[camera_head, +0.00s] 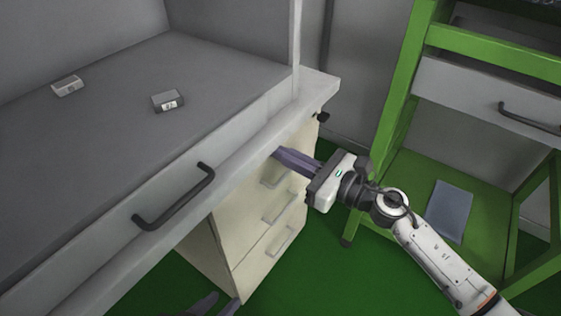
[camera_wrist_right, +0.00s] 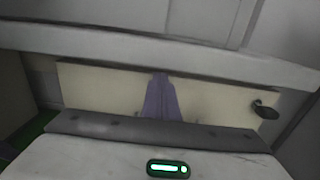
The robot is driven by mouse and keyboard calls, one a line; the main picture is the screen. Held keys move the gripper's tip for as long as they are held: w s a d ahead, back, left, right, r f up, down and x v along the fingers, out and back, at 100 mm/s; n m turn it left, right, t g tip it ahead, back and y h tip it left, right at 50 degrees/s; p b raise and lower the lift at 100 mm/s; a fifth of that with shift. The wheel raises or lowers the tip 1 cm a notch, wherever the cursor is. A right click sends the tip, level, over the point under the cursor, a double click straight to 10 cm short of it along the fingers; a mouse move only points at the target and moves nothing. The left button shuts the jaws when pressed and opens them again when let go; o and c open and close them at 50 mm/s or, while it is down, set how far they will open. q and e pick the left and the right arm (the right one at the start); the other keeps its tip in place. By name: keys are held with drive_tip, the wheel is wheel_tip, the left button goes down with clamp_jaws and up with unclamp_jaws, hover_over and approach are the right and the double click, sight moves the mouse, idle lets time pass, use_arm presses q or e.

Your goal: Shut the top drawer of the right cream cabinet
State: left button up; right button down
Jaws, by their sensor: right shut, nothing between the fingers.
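The cream cabinet (camera_head: 225,235) stands under the grey desk, with several drawer fronts and thin handles facing right. Its top drawer is partly hidden by the desk edge and my right gripper; no clear gap shows around its front. My right gripper (camera_head: 279,154) is shut and empty, its purple fingers pointing at the top of that front, just under the desk edge. In the right wrist view the fingers (camera_wrist_right: 160,78) reach the cream front (camera_wrist_right: 100,88); I cannot tell if they touch. My left gripper (camera_head: 218,304) shows only its fingertips at the bottom edge, apart.
The desk (camera_head: 90,120) overhangs the cabinet and has a dark handle (camera_head: 175,197) on its own drawer. Two small labelled blocks (camera_head: 167,101) lie on top. A green shelf frame (camera_head: 400,95) stands at right. Green floor (camera_head: 310,280) is clear between.

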drive_tip(key=shift+w+a+r, duration=0.2)
drive_tip(key=shift+w+a, duration=0.1)
drive_tip(key=shift+a, duration=0.2)
drive_tip(key=shift+a, duration=0.1)
